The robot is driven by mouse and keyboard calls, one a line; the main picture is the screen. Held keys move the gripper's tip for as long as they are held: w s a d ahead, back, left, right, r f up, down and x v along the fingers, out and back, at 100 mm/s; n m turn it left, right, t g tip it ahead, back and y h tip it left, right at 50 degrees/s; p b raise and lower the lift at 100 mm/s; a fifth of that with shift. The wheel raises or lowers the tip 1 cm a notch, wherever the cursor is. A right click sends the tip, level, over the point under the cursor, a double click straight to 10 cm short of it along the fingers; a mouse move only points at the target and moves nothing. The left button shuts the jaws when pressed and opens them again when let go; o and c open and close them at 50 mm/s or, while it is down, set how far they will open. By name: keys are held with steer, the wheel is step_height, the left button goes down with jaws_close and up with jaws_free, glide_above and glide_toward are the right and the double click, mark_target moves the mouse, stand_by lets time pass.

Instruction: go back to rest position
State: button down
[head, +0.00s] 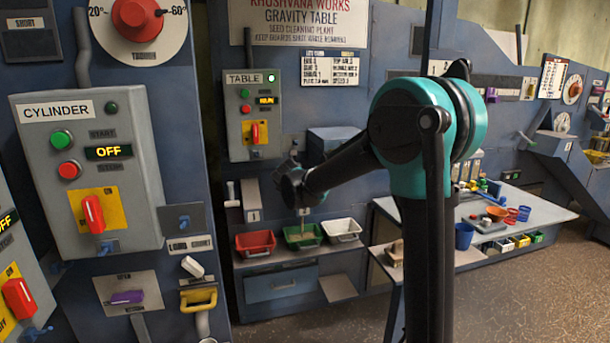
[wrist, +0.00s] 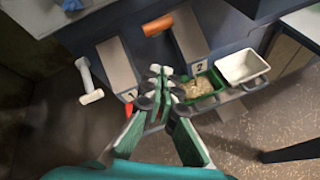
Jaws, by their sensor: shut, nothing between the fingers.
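My gripper (head: 302,222) hangs at the end of my bent arm in the head view, over the row of bins at the gravity table. In the wrist view my gripper's fingers (wrist: 163,72) come together at the tips, shut with nothing between them. Below and beside them is a green bin (wrist: 221,82) with grainy tan stuff in it; it also shows in the head view (head: 288,238). I cannot tell the exact height of the fingertips above the bins.
A red bin (head: 255,250) and a white bin (head: 343,238) flank the green one. A white T-handle (wrist: 90,82) and an orange handle (wrist: 158,25) stick out nearby. At right a table (head: 470,258) carries blue cups and small items. The cylinder control box (head: 88,222) is at left.

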steer(key=s+d+f+m+g+h, duration=0.1)
steer(key=s+d+f+m+g, duration=0.1)
steer(key=s+d+f+m, duration=0.35)
steer(key=s+d+f+m+g+h, duration=0.1)
steer(key=s+d+f+m, duration=0.1)
steer(key=s+d+m, duration=0.55)
steer(key=s+d+f+m+g+h, duration=0.1)
steer(key=s+d+f+m+g, duration=0.1)
steer(key=s+d+f+m, duration=0.45)
steer(key=s+d+f+m+g, duration=0.1)
steer(key=s+d+f+m, duration=0.1)
steer(key=s+m, duration=0.2)
steer(key=s+d+f+m+g+y, duration=0.1)
steer(key=s+d+f+m, duration=0.1)
steer(key=s, duration=0.9)
steer(key=s+d+f+m+g, duration=0.1)
steer(key=s+d+f+m, duration=0.1)
steer(key=s+f+m, duration=0.2)
steer(key=s+m, duration=0.2)
steer(key=s, duration=0.1)
steer(key=shift+s+d+f+g+y, duration=0.25)
steer(key=shift+s+d+g+y, duration=0.05)
steer(key=shift+s+d+g, duration=0.1)
steer(key=shift+w, duration=0.1)
